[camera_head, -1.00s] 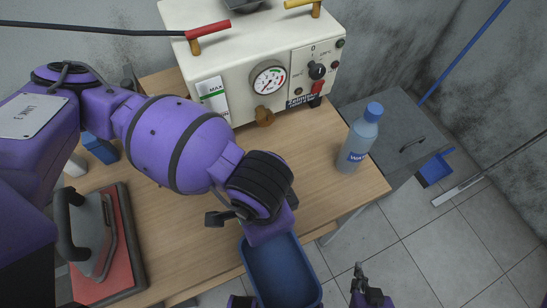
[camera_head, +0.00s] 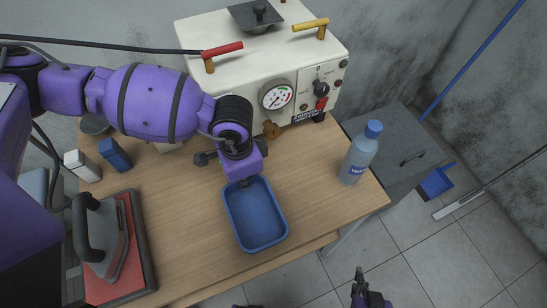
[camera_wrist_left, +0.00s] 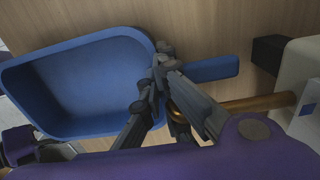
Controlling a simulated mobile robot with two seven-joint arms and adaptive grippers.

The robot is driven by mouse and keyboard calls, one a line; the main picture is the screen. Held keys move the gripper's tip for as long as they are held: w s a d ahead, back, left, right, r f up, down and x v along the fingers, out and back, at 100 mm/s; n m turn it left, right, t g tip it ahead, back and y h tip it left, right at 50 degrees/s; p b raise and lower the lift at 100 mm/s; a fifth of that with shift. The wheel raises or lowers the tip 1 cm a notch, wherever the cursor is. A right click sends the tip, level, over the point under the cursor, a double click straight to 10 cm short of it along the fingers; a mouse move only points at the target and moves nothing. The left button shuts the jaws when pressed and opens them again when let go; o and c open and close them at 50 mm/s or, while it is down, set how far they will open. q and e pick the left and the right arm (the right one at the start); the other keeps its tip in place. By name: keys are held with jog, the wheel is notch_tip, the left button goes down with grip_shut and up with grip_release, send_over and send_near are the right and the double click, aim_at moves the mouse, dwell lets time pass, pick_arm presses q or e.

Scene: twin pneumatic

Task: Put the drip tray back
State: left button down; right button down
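The drip tray (camera_head: 232,226) is an empty blue open box with a flat handle. In the head view it is over the table in front of the steam machine, its near end close to the table's front edge. My left gripper (camera_head: 243,181) is at its far end. In the left wrist view, the left gripper's fingers (camera_wrist_left: 160,75) are closed at the tray's end where the blue handle (camera_wrist_left: 215,69) sticks out. I cannot tell whether the tray touches the table. My right gripper (camera_head: 358,273) is low in the head view, away from the tray; its opening is unclear.
The cream machine (camera_head: 235,85) with a gauge stands at the back; its brass drain (camera_head: 271,130) points forward. A water bottle (camera_head: 358,155) stands to the right, an iron (camera_head: 102,240) on a red pad (camera_head: 135,265) to the left. The table's middle (camera_head: 310,180) is clear.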

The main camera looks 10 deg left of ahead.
pick_arm(q)
jog(key=shift+f, duration=0.2)
jog(key=c, duration=2)
grip_release()
notch_tip(320, 180, up, 12)
jog(key=shift+d+r, duration=0.1)
jog(key=shift+r, duration=0.05)
jog(key=shift+w, duration=0.1)
